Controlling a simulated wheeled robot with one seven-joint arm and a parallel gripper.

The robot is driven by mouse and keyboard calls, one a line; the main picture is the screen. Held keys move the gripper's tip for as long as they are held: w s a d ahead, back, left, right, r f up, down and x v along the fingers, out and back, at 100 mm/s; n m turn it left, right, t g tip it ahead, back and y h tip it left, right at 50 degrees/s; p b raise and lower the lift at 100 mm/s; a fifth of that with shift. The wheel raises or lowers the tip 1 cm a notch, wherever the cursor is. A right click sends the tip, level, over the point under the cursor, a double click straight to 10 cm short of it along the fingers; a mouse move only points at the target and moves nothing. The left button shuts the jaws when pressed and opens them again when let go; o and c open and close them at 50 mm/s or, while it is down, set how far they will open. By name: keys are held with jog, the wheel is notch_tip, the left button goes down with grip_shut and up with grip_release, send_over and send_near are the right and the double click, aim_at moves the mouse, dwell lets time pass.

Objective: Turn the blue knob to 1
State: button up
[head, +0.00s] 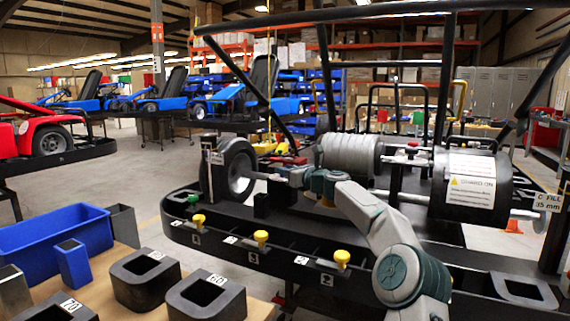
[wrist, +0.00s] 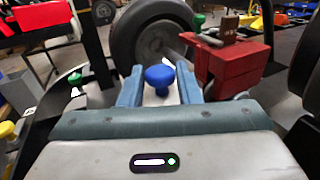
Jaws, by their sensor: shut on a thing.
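The blue knob (wrist: 159,77) has a rounded head and shows in the wrist view, between the two fingers of my gripper (wrist: 159,88). My gripper is shut on it. The pointer and number marks of the knob cannot be made out, so its setting is hidden. In the head view my gripper (head: 258,176) reaches left over the black kart stand (head: 290,232), close to a kart wheel (head: 238,168). The blue knob cannot be seen in the head view.
Yellow knobs (head: 261,237) line the stand's front edge, with a green knob (head: 194,199) at its left. A red block (wrist: 232,65) stands close right of my gripper in the wrist view. A table with a blue bin (head: 55,240) and dark holders (head: 145,278) is at front left.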

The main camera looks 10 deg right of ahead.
jog(key=shift+w+d+n+g+y+p, duration=0.15)
jog(key=shift+n+g+y+p, duration=0.65)
jog(key=shift+p, duration=0.5)
jog(key=o, duration=1)
jog(key=shift+c, duration=0.2)
jog(key=b+v, duration=0.1)
jog(key=v, duration=1.3)
jog(key=shift+f, duration=0.3)
